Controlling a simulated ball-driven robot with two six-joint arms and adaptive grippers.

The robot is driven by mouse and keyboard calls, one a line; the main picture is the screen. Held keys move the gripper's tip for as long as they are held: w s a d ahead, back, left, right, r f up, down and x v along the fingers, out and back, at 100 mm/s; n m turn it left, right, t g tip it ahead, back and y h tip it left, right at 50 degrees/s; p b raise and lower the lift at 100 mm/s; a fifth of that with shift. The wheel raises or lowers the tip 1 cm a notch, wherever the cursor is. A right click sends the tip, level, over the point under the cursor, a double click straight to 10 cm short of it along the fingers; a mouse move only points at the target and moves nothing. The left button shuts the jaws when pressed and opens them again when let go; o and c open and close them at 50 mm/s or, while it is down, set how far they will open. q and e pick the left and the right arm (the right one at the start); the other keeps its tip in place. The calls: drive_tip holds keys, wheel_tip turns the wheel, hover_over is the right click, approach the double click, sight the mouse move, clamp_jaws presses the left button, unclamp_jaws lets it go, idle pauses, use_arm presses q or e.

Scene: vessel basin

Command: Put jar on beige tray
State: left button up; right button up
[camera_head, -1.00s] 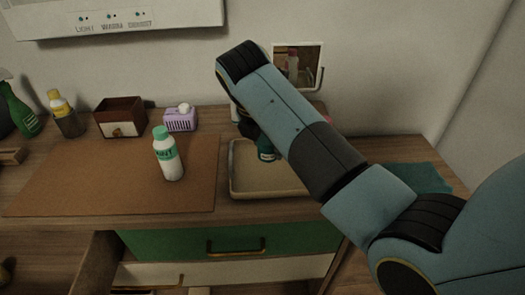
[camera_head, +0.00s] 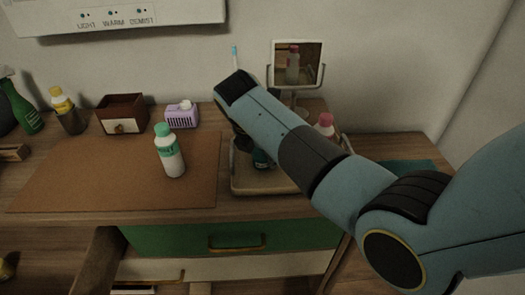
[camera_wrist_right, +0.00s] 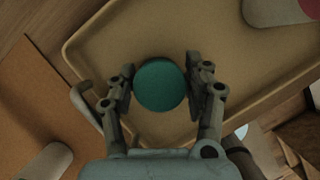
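The jar, with a round teal lid (camera_wrist_right: 160,85), sits between the two fingers of my right gripper (camera_wrist_right: 160,78). The fingers lie close against it on both sides. In the head view the teal jar (camera_head: 261,160) shows partly below my right wrist, over the beige tray (camera_head: 262,188). The tray also fills much of the right wrist view (camera_wrist_right: 100,45). My right forearm hides the jar's top, most of the gripper and the tray's back. Whether the jar's base touches the tray cannot be told. My left gripper is not in view.
A white bottle with a green cap (camera_head: 170,152) stands on the brown mat (camera_head: 90,180) left of the tray. A pink-capped bottle (camera_head: 325,124) and a mirror (camera_head: 297,64) stand behind. A purple box (camera_head: 182,115) and a brown box (camera_head: 122,113) are at the back left.

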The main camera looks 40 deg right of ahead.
drive_tip(key=shift+o, duration=1.4)
drive_tip(key=shift+r, duration=0.2)
drive_tip(key=p+v, duration=1)
drive_tip(key=v, duration=0.2)
drive_tip(key=shift+p, duration=0.3)
